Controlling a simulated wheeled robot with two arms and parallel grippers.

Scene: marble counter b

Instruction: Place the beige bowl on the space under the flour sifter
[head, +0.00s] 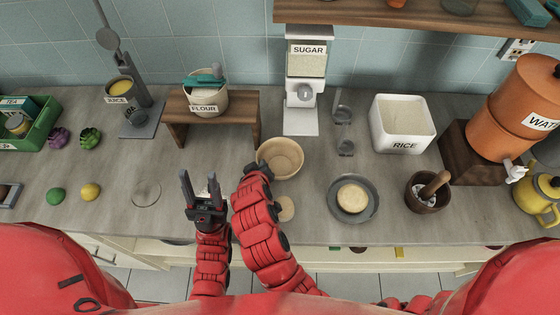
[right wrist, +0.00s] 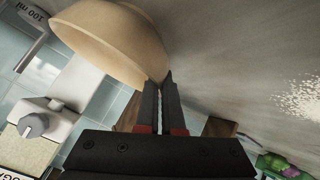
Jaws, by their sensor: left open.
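The beige bowl (head: 281,158) is at the middle of the counter, right of the wooden stand. In the right wrist view the bowl (right wrist: 115,40) is large at upper left, its edge between the fingertips. My right gripper (right wrist: 166,85) is shut on the bowl's edge; in the head view it meets the bowl's left side. The flour sifter (head: 207,100), a pale tub labelled FLOUR with a teal top, stands on the wooden stand (head: 245,106). The space under the stand looks empty. My left gripper (head: 203,188) is open and empty, in front of the stand.
A sugar dispenser (head: 303,85) stands behind the bowl. A plate (head: 370,207) with a round pale item, a mortar (head: 420,201) and a white rice bin (head: 404,140) are to the right. A clear disc (head: 146,193) lies at left. Counter in front of the stand is mostly free.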

